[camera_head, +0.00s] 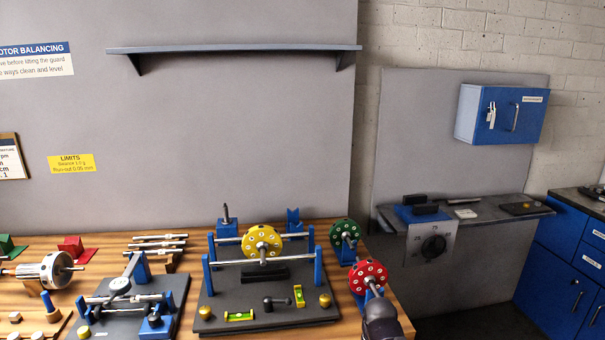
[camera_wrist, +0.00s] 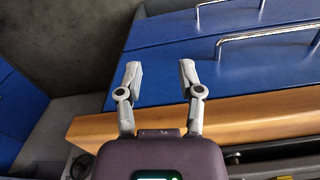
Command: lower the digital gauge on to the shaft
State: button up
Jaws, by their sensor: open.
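A round-faced gauge (camera_head: 120,286) is on a blue-and-grey fixture on a dark base plate (camera_head: 172,297) at the lower left in the head view. I cannot tell whether its face is digital. A bright shaft (camera_head: 144,299) lies across that fixture just below the gauge, and whether the two touch is too small to tell. My gripper (camera_wrist: 160,72) is open and empty in the wrist view. It is over a wooden edge and blue drawer fronts, away from the gauge. The gauge does not show in the wrist view. My gripper's fingers do not show in the head view.
A balancing stand with a yellow disc (camera_head: 262,241) fills the bench middle. Green (camera_head: 345,233) and red (camera_head: 369,277) discs stand at its right. A silver rotor (camera_head: 45,270) lies at the left. Loose shafts (camera_head: 160,244) lie behind the gauge fixture. Blue drawers (camera_wrist: 225,45) show in the wrist view.

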notch_tip(320, 180, up, 23)
jog(key=p, duration=2.2)
jog(key=shift+r+p, duration=0.2)
jog(key=shift+p, duration=0.15)
jog(key=shift+w, duration=0.1)
notch_tip(320, 180, down, 5)
jog(key=b, duration=0.5)
